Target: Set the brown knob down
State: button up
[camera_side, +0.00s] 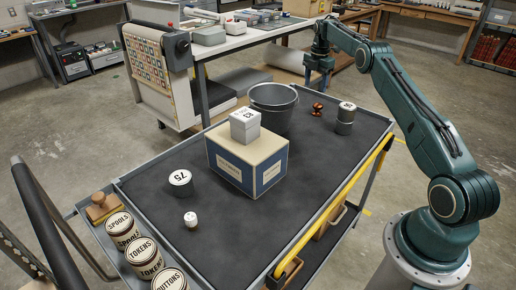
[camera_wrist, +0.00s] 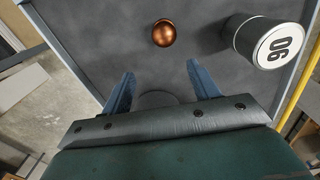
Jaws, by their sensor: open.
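The brown knob (camera_side: 317,107) is a small glossy copper-brown piece on the dark top of the cart, near its far edge. In the wrist view the knob (camera_wrist: 164,33) shows as a round shiny ball beyond the fingertips. My gripper (camera_wrist: 162,80) is open, its two blue fingers apart with nothing between them. The knob is clear of both fingers. In the side view my gripper (camera_side: 319,84) hangs above the far end of the cart, just above and near the knob; its fingers are too small to make out there.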

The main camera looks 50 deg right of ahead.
jog(key=a+r+m+t, duration=0.1)
jog(key=a+r+m, duration=0.3)
jog(key=a+r, duration=1)
jog(key=s+a+r+m+t, duration=0.2)
jog(key=s+a+r+m, duration=0.2)
jog(key=s+a+r, duration=0.7)
jog(key=s+a+f+m, duration=0.2)
jog(key=s+a, duration=0.3)
jog(key=s, duration=0.3)
jog(key=s+a+f+m+t, duration=0.1)
jog(key=s+a+f+m, duration=0.2)
jog(key=s, duration=0.5)
jog(key=s+a+f+m+t, duration=0.1)
jog(key=s+a+f+m, duration=0.1)
jog(key=s+a+m, duration=0.2)
jog(key=s+a, duration=0.3)
jog(key=s, duration=0.1)
jog(key=shift+s+a+f, duration=0.15)
jog(key=shift+a+f, duration=0.1)
jog(key=shift+a, duration=0.15)
